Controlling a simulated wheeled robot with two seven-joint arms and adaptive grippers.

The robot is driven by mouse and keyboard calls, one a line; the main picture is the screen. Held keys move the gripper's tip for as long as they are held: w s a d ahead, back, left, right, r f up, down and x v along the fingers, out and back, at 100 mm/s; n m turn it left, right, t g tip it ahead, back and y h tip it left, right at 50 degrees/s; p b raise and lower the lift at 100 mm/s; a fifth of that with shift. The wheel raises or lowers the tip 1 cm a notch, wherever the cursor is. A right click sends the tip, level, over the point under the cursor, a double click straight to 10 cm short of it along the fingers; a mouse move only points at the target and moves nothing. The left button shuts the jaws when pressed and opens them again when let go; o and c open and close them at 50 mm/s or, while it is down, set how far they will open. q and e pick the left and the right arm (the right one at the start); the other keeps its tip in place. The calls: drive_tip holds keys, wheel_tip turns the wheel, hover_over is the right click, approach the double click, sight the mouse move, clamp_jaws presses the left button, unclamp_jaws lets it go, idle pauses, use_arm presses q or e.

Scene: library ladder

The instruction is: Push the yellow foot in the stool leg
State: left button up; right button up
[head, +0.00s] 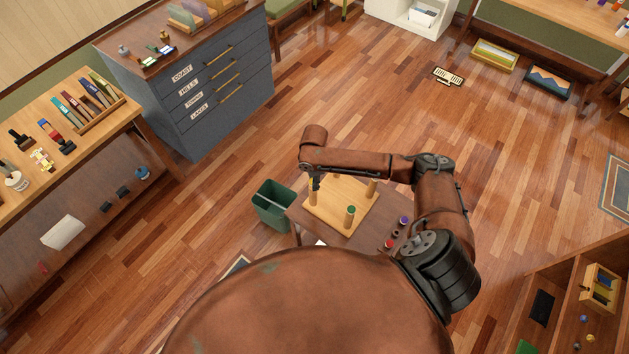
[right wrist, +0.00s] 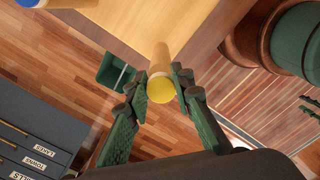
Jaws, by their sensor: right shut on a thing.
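The wooden stool (head: 335,208) lies upside down on a small brown table (head: 368,235), its legs pointing up. In the head view a green foot (head: 351,209) tops the front leg. In the right wrist view the yellow foot (right wrist: 160,90) is at the end of a stool leg (right wrist: 160,60), in line with it. My right gripper (head: 315,183) is at the stool's left leg (head: 313,197). In the right wrist view its fingers (right wrist: 160,92) flank the yellow foot, shut on it. Whether the foot is fully seated cannot be told. My left gripper is not in view.
A red piece (head: 389,243), a purple piece (head: 403,220) and small dark pieces lie on the table's right side. A green bin (head: 272,205) stands left of the table. A grey drawer cabinet (head: 215,90) stands farther left.

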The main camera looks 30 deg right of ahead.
drive_tip(key=shift+f+p, duration=0.4)
drive_tip(key=shift+f, duration=0.25)
idle(0.9)
drive_tip(key=shift+f, duration=0.5)
idle(0.9)
drive_tip(key=o, duration=0.8)
drive_tip(key=shift+o, duration=0.3)
drive_tip(key=o, duration=0.4)
drive_tip(key=shift+r, duration=0.15)
drive_tip(key=shift+r+p, duration=2.9)
drive_tip(key=shift+p, duration=0.5)
